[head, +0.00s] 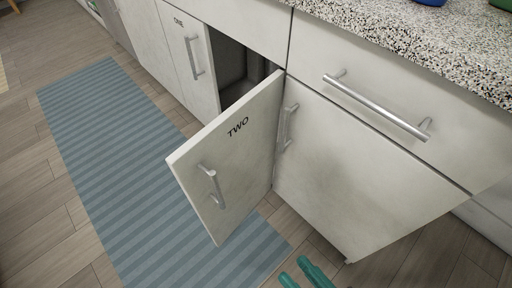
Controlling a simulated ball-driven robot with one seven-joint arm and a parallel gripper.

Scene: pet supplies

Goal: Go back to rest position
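Two teal fingertips of my gripper (301,275) show at the bottom edge of the head view, right of centre. A gap shows between them and nothing is seen in it; the rest of the gripper and my arm are out of frame. The cabinet door marked TWO (235,150) stands swung open, with its metal handle (211,186) on the outer face. My gripper is below and to the right of this door in the picture, apart from it, over the floor in front of the closed cabinet door to the right (365,170).
The dark cabinet opening (238,72) shows behind the open door. The door marked ONE (182,50) is closed. A drawer (390,80) with a long handle sits under the speckled countertop (420,35). A blue striped mat (130,160) lies on the wooden floor, which is clear at left.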

